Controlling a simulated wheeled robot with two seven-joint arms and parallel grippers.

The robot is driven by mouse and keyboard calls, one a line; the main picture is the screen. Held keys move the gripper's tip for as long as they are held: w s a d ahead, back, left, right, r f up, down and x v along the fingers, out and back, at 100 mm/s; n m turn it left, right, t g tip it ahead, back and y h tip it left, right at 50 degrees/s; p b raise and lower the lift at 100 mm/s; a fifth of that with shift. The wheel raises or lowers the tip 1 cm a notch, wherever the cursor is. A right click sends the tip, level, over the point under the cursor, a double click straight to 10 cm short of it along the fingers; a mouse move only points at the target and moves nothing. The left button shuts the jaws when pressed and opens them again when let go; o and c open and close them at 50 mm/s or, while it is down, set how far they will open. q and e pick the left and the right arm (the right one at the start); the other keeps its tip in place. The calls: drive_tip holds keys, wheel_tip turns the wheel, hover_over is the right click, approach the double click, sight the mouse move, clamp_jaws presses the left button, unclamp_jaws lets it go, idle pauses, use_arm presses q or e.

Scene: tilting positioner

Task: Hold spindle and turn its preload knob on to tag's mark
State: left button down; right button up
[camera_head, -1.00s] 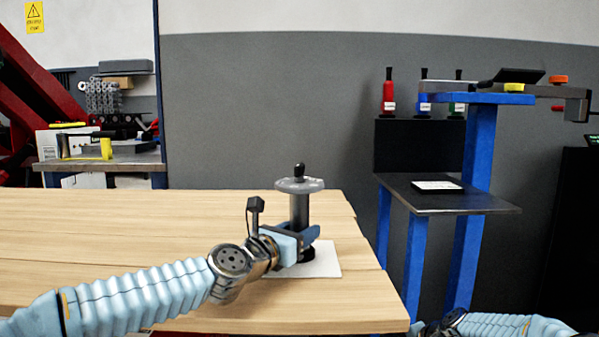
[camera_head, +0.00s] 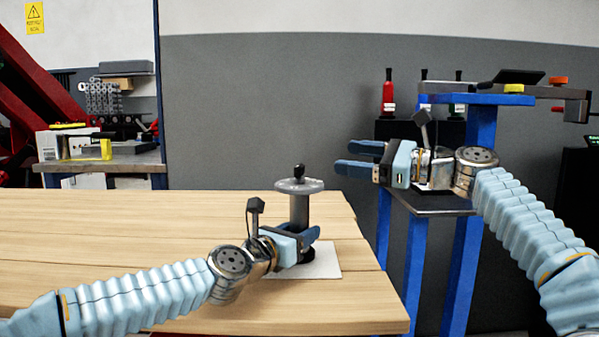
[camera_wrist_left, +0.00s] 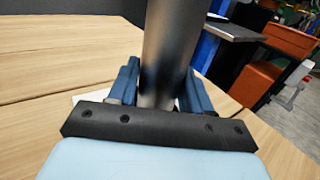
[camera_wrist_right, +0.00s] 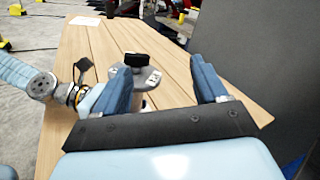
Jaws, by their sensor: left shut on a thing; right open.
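The spindle (camera_head: 299,209) stands upright on the table, a grey cylinder with a pale disc (camera_head: 298,186) and a black knob (camera_head: 298,171) on top. My left gripper (camera_head: 309,243) is shut around its lower body; the left wrist view shows the grey cylinder (camera_wrist_left: 172,45) between the blue fingers. My right gripper (camera_head: 363,158) is open and empty, right of the knob and slightly higher, fingers pointing left. In the right wrist view the knob (camera_wrist_right: 137,60) and the disc with dark marks (camera_wrist_right: 152,80) show beyond the left finger. No tag is readable.
A white sheet (camera_head: 325,262) lies under the spindle on the wooden table (camera_head: 120,225). A blue-legged stand (camera_head: 480,150) with a dark shelf is at the right, behind my right arm. Red, blue and green bottles stand behind it.

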sight(302, 171)
drive_tip(key=a+f+g, duration=0.1)
drive_tip(key=a, duration=0.2)
drive_tip(key=w+a+f+m+g, duration=0.1)
drive_tip(key=a, duration=0.3)
drive_tip(key=a+f+m+g, duration=0.1)
drive_tip(key=a, duration=0.3)
drive_tip(key=shift+w+g+y, duration=0.4)
drive_tip(key=c, duration=1)
drive_tip(key=shift+o, duration=0.2)
